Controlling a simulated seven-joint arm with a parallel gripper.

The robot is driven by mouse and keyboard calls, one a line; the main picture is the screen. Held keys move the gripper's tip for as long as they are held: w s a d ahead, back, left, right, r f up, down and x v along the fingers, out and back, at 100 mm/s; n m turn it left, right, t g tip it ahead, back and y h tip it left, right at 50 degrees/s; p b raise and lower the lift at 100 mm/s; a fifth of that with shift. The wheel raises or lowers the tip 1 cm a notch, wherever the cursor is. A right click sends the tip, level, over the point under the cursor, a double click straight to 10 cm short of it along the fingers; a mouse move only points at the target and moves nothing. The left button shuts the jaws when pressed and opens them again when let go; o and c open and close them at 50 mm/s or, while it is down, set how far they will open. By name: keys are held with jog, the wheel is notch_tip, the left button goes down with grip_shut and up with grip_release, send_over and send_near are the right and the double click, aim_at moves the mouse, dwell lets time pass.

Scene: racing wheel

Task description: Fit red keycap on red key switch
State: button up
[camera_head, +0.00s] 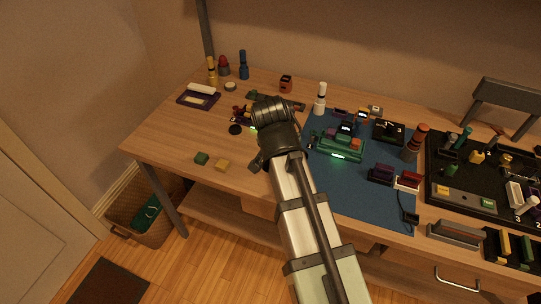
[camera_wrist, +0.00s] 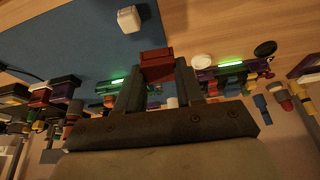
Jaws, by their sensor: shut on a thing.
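My gripper (camera_wrist: 157,78) is shut on a small red block (camera_wrist: 156,62), which looks like the red keycap; it shows between the two fingers in the wrist view. In the head view my arm hides the fingers and the held block. A green device (camera_head: 338,146) with a glowing green strip sits on the blue mat, right of my wrist. It also shows in the wrist view (camera_wrist: 112,87), beside one finger. A second glowing device (camera_wrist: 232,72) shows beyond the other finger. I cannot make out the red key switch in either view.
The blue mat (camera_head: 350,188) also carries a red and white block (camera_head: 408,181). A white bottle (camera_head: 320,99) stands behind my wrist. A black tray (camera_head: 455,200) full of parts is at the right.

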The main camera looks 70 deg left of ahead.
jog(key=w+a, duration=1.1)
jog(key=w, duration=0.1)
jog(key=s+a+r+n+g, duration=0.1)
jog(key=a+n+g, duration=0.2)
jog(key=n, duration=0.6)
jog(key=s+a+r+n+g, duration=0.2)
jog(key=a+n+g, duration=0.1)
jog(key=a+n, duration=0.5)
jog(key=shift+a+r+n+g, duration=0.2)
jog(key=shift+a+n+g, duration=0.1)
jog(key=shift+n, duration=0.5)
jog(key=shift+f, duration=0.2)
jog(key=shift+f, duration=2.7)
